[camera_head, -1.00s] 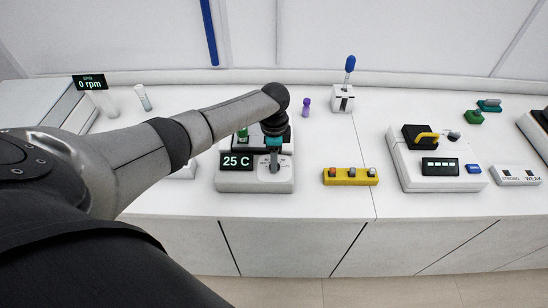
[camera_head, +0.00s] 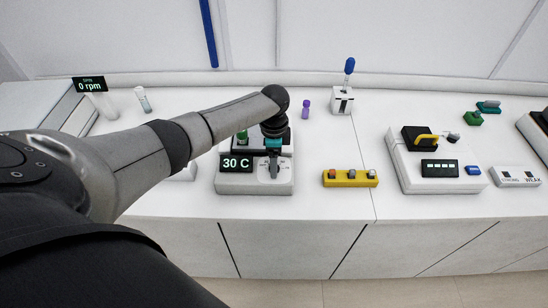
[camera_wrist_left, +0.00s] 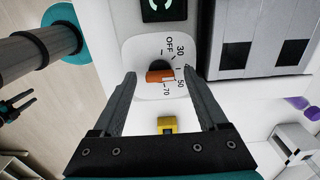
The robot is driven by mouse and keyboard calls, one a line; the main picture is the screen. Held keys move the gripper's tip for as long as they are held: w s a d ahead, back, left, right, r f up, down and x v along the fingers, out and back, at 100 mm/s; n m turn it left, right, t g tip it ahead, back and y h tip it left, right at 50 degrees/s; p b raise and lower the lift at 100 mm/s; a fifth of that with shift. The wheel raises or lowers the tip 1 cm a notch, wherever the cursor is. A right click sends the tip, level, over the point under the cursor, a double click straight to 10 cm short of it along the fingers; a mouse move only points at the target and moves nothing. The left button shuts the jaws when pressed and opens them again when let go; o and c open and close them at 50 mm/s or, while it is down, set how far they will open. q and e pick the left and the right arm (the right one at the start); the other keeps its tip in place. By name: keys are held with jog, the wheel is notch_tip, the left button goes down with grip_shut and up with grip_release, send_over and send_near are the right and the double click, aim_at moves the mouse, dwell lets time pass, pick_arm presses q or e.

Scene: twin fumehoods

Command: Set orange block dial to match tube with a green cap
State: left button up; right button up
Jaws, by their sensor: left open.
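The white heating block (camera_head: 255,187) stands at the middle of the bench, with its display (camera_head: 237,163) reading 30 C. A tube with a green cap (camera_head: 242,136) sits in its back left part. My left gripper (camera_head: 273,170) is over the dial area at the block's front right and hides the dial in the head view. In the left wrist view, the orange dial (camera_wrist_left: 158,76) lies between the two open fingers of the left gripper (camera_wrist_left: 159,74), on a plate marked OFF, 30, 50 and 70. Whether the fingers touch the dial is unclear.
A yellow strip (camera_head: 350,178) with several coloured items lies right of the block. A purple-capped tube (camera_head: 306,108) and a white stand with a blue-topped tool (camera_head: 342,100) are behind. A white device (camera_head: 430,160) stands further right. My left arm crosses the left bench.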

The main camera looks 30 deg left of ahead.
pick_arm(q)
notch_tip(320, 180, up, 15)
jog(key=shift+r, duration=0.15)
dwell(0.4)
jog(key=shift+d, duration=0.1)
